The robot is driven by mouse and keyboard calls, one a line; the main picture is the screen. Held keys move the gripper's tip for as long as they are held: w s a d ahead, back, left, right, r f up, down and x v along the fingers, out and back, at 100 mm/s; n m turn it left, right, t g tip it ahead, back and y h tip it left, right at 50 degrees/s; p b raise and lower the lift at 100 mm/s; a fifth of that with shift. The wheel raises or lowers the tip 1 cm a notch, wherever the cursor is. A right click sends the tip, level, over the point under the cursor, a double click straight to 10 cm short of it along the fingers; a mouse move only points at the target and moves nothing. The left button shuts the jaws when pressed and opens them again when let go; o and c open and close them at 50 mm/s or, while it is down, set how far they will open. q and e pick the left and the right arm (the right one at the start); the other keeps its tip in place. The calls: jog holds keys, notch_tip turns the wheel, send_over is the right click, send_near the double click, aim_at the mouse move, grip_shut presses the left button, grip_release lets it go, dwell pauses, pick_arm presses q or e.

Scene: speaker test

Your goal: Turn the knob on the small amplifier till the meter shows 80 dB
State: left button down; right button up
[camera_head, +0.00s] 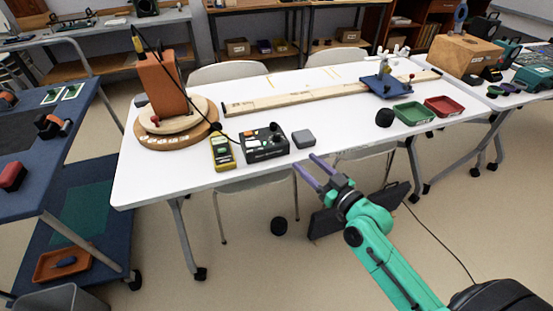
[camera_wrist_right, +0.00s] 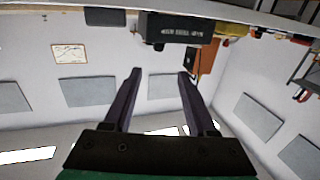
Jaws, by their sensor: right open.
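The small dark amplifier (camera_head: 265,146) stands on the white table near its front edge. A dark knob (camera_head: 273,127) appears on its top. The amplifier's lettered front (camera_wrist_right: 182,29) also shows upside down in the right wrist view. A yellow meter (camera_head: 222,153) stands just left of the amplifier; its reading is too small to read. My right gripper (camera_head: 304,161) has purple fingers, open and empty, in front of the table edge, right of and nearer than the amplifier, and apart from it. My left gripper is not in view.
An orange-brown speaker (camera_head: 162,84) stands on a round wooden base (camera_head: 180,133) at left, with a black cable. A grey block (camera_head: 303,139) lies right of the amplifier. A long wooden rail (camera_head: 330,92), green tray (camera_head: 413,113) and red tray (camera_head: 444,106) are further off.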

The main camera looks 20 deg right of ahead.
send_near(277, 134)
jog(key=p+x, duration=0.1)
jog(key=x, duration=0.9)
jog(key=shift+w+f, duration=0.15)
jog(key=shift+f, duration=0.05)
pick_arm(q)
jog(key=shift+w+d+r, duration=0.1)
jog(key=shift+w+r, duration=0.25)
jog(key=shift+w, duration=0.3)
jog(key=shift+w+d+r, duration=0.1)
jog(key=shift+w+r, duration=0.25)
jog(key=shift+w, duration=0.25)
pick_arm(e)
grip_shut()
jog(key=h+p, duration=0.1)
jog(key=p, duration=0.1)
jog(key=m+h+p, duration=0.1)
jog(key=p, duration=0.2)
jog(key=shift+r+m+t, duration=0.3)
jog(key=shift+r, duration=0.1)
jog(key=shift+f+h, duration=0.15)
jog(key=shift+h, duration=0.25)
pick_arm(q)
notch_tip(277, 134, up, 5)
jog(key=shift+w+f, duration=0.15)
pick_arm(e)
jog(key=shift+f, duration=0.2)
